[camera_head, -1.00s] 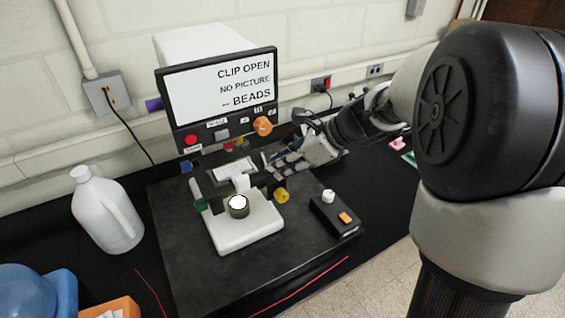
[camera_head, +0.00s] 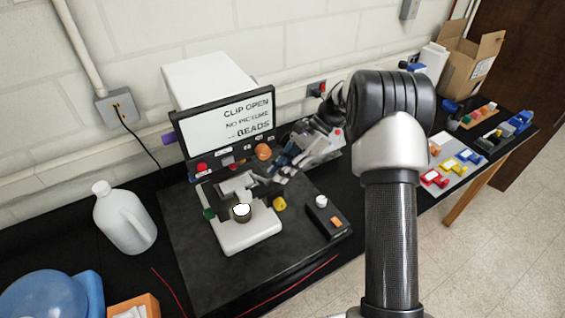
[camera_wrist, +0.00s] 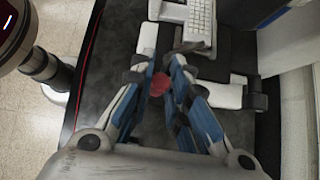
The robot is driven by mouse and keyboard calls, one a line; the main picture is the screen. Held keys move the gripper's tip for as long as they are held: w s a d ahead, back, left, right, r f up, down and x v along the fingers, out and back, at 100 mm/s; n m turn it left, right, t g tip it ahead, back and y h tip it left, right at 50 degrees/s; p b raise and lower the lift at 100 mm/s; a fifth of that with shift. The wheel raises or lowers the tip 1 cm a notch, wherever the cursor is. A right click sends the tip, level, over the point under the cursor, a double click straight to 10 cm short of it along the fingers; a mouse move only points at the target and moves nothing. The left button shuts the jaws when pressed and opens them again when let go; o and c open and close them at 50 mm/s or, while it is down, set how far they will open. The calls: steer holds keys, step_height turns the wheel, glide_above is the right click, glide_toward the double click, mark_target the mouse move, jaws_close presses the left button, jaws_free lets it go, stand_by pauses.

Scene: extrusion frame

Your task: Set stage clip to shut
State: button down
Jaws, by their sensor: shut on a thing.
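The microscope (camera_head: 252,236) has a white base, a lit round lamp (camera_head: 241,210), a green knob (camera_head: 208,213) on its left and a yellow knob (camera_head: 279,203) on its right. The screen (camera_head: 228,118) reads "CLIP OPEN", "NO PICTURE" and "BEADS". My gripper (camera_head: 270,176) reaches in from the right, beside the stage. The stage clip itself cannot be told apart clearly; the fingers partly hide this spot.
A white jug (camera_head: 124,218) and a blue round object (camera_head: 42,296) stand left. A black control box (camera_head: 328,216) with an orange button is to the right of the microscope. Coloured parts (camera_head: 455,162) and a cardboard box (camera_head: 470,62) are farther right.

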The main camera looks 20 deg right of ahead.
steer(key=shift+w+a+n+g+h+p, duration=0.1)
steer(key=shift+w+n+g+h+p, duration=0.15)
steer(key=shift+n+g+p, duration=0.35)
steer(key=shift+w+n+g+h+p, duration=0.15)
steer(key=shift+w+n+g+p, duration=0.2)
steer(key=shift+n, duration=0.35)
steer(key=c, duration=1.5)
jaws_free()
steer(key=shift+c, duration=0.2)
steer(key=shift+r, duration=0.1)
steer(key=v, duration=0.7)
steer(key=shift+w+r, duration=0.1)
steer(key=shift+w, duration=0.05)
